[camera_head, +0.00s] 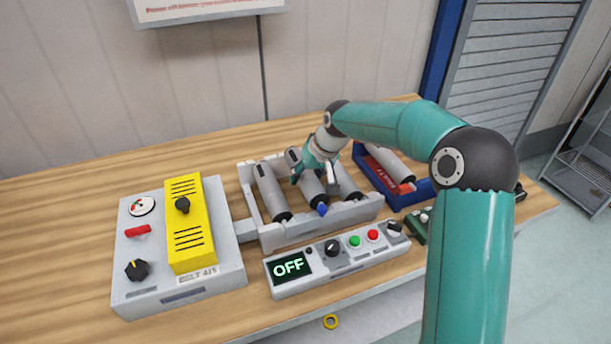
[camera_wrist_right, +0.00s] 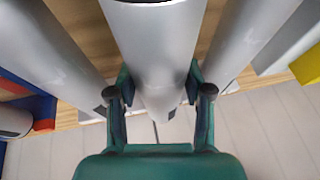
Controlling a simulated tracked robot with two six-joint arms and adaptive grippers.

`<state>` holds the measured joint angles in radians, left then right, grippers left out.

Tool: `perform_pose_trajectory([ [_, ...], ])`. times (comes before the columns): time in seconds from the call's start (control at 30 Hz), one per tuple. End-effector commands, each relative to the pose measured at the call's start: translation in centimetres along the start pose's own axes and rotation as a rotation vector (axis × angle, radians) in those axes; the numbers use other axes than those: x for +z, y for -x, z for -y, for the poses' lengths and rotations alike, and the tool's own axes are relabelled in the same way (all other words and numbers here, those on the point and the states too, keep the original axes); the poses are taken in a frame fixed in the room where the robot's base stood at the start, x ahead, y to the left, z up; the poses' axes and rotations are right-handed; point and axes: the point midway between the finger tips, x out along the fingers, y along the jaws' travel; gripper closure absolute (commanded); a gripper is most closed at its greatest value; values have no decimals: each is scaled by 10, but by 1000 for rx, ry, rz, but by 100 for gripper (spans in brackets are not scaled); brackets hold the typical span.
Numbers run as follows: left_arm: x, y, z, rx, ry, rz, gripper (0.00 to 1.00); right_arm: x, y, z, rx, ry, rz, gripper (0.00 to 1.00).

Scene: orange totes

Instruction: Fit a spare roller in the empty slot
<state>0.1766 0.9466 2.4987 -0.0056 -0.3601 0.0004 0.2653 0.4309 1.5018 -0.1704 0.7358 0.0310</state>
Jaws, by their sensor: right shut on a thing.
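A pale roller frame (camera_head: 290,234) stands on the bench with grey rollers lying side by side in it. The left roller (camera_head: 269,189) and the right roller (camera_head: 347,184) lie in the frame. My right gripper (camera_head: 313,181) is over the middle and shut on the middle roller (camera_head: 307,187), which has a blue near end. In the right wrist view the fingers (camera_wrist_right: 160,88) straddle this roller (camera_wrist_right: 158,45), with a neighbour on each side. I cannot tell whether its ends sit in the slot. Another roller (camera_head: 391,164) lies in a red and blue tray (camera_head: 411,194). My left gripper is not in view.
A control box (camera_head: 283,283) reading OFF, with a knob and buttons, stands in front of the frame. A grey box (camera_head: 142,262) with a yellow cover (camera_head: 188,225) stands at the left. The wooden bench (camera_head: 60,250) is clear at the far left.

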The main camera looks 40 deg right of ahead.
Motion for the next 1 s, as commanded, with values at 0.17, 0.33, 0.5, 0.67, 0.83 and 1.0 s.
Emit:
perform_pose_trajectory([
  [0.17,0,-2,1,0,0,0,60,1,2,0,0,0,-4,100],
  [0.33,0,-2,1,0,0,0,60,1,2,0,0,0,-3,100],
  [0.5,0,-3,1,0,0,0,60,2,0,0,0,0,-3,100],
  [0.67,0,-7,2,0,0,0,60,3,-4,-1,0,0,-3,100],
  [0.83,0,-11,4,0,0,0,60,5,-9,-2,0,0,-3,100],
  [1.0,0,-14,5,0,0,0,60,7,-13,-3,0,0,-3,100],
])
